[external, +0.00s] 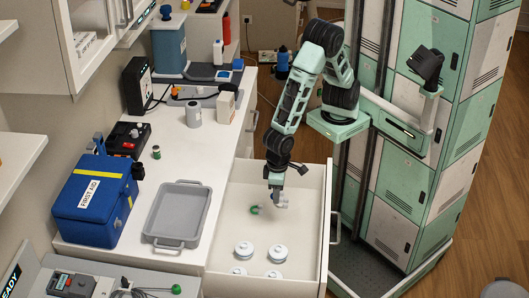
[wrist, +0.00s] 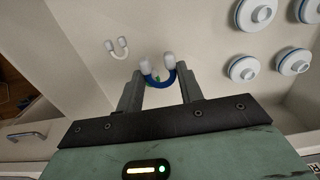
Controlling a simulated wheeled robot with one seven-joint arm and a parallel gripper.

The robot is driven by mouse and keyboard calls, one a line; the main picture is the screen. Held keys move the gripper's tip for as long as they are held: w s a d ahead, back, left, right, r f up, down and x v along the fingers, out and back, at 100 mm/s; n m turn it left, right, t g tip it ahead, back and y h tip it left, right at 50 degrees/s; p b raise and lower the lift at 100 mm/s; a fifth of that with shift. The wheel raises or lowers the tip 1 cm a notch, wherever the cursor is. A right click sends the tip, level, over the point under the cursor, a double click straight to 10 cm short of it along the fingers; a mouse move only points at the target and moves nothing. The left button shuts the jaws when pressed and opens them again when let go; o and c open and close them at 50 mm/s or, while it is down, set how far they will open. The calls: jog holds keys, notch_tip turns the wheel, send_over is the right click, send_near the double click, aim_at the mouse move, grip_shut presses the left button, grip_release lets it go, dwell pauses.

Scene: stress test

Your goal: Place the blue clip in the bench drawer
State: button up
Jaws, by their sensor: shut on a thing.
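The blue clip (wrist: 166,101), a small U shape with pale tips, is between my fingers in the wrist view. My gripper (wrist: 160,78) is shut on it. In the external view my gripper (external: 277,190) points down inside the outline of the open bench drawer (external: 327,215), over its white floor. The blue clip cannot be made out clearly there. The exact height above the drawer floor is hard to tell.
The drawer holds several white round lidded items (external: 243,250), also in the wrist view (wrist: 255,13). A green item (external: 254,209) and a white clip (wrist: 117,48) lie there too. A grey tray (external: 178,214) and a blue first aid bag (external: 95,201) sit on the bench.

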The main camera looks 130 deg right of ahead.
aim_at(281, 222)
jog(key=shift+s+a+f, duration=0.25)
jog(key=shift+a+f, duration=0.2)
jog(key=shift+a, duration=0.1)
jog(key=shift+s+a+f, duration=0.1)
jog(key=shift+a+f, duration=0.05)
jog(key=shift+f, duration=0.15)
notch_tip(281, 222, down, 9)
jog(key=shift+f+b, duration=0.15)
jog(key=shift+b, duration=0.65)
jog(key=shift+f, duration=0.15)
jog(key=o, duration=0.9)
jog(key=shift+o, duration=0.2)
